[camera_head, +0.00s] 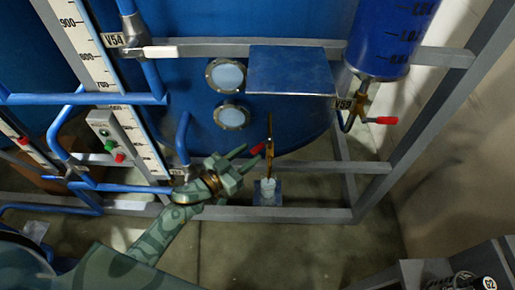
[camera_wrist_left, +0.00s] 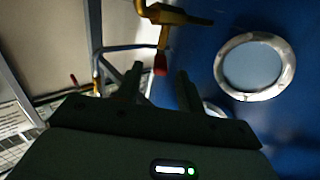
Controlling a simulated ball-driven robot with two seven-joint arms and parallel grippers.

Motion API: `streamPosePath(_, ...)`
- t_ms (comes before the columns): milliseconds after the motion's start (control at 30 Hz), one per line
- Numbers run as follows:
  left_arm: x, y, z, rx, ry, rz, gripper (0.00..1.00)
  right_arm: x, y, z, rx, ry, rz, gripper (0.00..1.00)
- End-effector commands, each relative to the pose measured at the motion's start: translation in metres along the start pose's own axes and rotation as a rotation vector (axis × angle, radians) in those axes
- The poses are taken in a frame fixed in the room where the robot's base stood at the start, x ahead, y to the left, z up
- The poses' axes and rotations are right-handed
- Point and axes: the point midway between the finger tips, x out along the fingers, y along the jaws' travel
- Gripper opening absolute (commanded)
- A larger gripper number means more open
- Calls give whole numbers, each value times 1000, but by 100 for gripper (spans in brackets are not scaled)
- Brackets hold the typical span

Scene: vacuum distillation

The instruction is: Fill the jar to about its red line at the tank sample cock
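The tank sample cock (camera_head: 270,132) is a brass fitting on the lower front of the blue tank, with a red-tipped handle (camera_head: 257,149). The jar (camera_head: 268,188) is small and pale and stands upright below the cock on a small stand (camera_head: 267,201). Its red line and fill level are too small to make out. My left gripper (camera_head: 250,153) is open at the red handle. In the left wrist view the red tip (camera_wrist_left: 160,64) shows between the spread fingertips, with no clear contact, and the brass cock (camera_wrist_left: 165,14) is above it. My right gripper is not in view.
The blue tank (camera_head: 200,110) has two round sight glasses and a metal shelf (camera_head: 291,70). A blue cylinder (camera_head: 388,40) with a red-handled valve (camera_head: 382,120) hangs at the right. Grey frame rails (camera_head: 290,214) surround the cock.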

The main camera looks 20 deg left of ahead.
Motion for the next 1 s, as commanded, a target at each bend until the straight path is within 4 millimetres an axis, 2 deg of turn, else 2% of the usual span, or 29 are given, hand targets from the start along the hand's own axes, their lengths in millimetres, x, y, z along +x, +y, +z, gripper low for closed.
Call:
streamPosePath(100, 23, 0, 1, 0, 1, 0, 38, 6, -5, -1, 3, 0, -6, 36)
streamPosePath(233, 36, 0, 1, 0, 0, -1, 38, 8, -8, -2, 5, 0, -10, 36)
streamPosePath(600, 43, 0, 0, 1, -1, 0, 38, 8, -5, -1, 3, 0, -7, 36)
streamPosePath(733, 43, 0, 0, 1, -1, 0, 2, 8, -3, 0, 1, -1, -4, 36)
streamPosePath(1000, 40, -3, 0, 3, -2, 3, 0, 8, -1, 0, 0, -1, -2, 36)
